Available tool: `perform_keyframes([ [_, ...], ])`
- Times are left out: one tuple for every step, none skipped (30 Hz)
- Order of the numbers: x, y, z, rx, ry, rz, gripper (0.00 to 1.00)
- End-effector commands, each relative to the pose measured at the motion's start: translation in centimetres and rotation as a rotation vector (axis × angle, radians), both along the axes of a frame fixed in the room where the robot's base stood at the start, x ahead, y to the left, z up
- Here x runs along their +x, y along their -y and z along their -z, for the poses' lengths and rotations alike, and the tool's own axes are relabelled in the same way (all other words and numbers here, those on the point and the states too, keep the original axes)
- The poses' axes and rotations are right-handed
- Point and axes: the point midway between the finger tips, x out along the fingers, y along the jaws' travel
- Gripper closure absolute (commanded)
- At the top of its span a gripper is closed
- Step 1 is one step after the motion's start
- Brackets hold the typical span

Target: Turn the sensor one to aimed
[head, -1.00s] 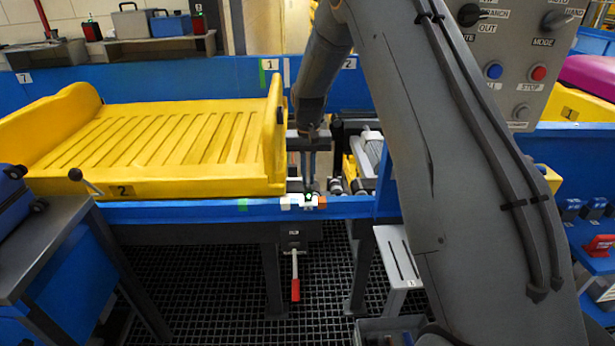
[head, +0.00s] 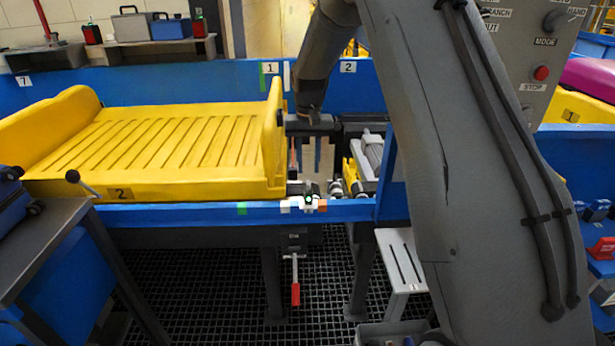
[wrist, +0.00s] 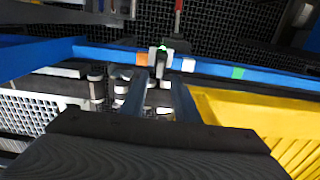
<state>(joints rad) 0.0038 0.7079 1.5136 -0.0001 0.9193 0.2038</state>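Sensor one appears to be the small white and dark device (head: 309,201) with a lit green lamp on the near blue rail. It sits between a white patch (head: 285,206) and an orange patch (head: 322,205). In the wrist view the sensor (wrist: 162,60) shows ahead of my fingertips, between the same two patches. I cannot tell which way it faces. My gripper (head: 307,168) is open and empty, pointing down just behind the rail. In the wrist view my gripper's fingers (wrist: 161,80) stand apart, with the sensor's body seen between and beyond them.
A large yellow tray (head: 150,150) marked 2 lies left, its end wall close to my gripper. Rollers and a grey mechanism (head: 368,155) lie to the right. A red-handled lever (head: 295,290) hangs below the rail. A control panel (head: 520,60) stands at the upper right.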

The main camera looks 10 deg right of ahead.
Motion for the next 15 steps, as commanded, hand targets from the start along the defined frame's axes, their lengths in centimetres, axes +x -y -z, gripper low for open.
perform_keyframes([
  [0.1, 0.0, -0.7, 0.000, 0.003, 0.000, 0.72],
  [0.1, 0.0, -1.1, 0.000, 0.003, 0.000, 0.72],
  [0.1, 0.0, -1.5, 0.000, 0.002, 0.000, 0.72],
  [0.1, 0.0, -1.8, 0.000, 0.001, 0.000, 0.72],
  [0.1, 0.0, -2.1, 0.000, 0.001, 0.000, 0.72],
  [0.1, 0.0, -2.3, 0.000, 0.001, 0.000, 0.72],
  [0.0, 0.0, -2.5, 0.000, 0.001, 0.000, 0.72],
  [0.0, 0.0, -2.5, 0.000, 0.000, 0.000, 0.72],
  [0.0, 0.0, -2.6, 0.000, 0.000, 0.000, 0.72],
  [0.0, 0.0, -2.6, 0.000, 0.000, 0.000, 0.72],
  [0.0, 0.0, -2.7, 0.000, -0.001, 0.000, 0.72],
  [0.0, 0.0, -2.7, 0.000, -0.001, 0.000, 0.72],
  [0.0, 0.0, -2.7, 0.000, -0.001, 0.000, 0.72],
  [0.0, 0.0, -2.7, 0.000, -0.001, 0.000, 0.72],
  [0.0, 0.0, -2.7, 0.000, 0.000, 0.000, 0.72],
])
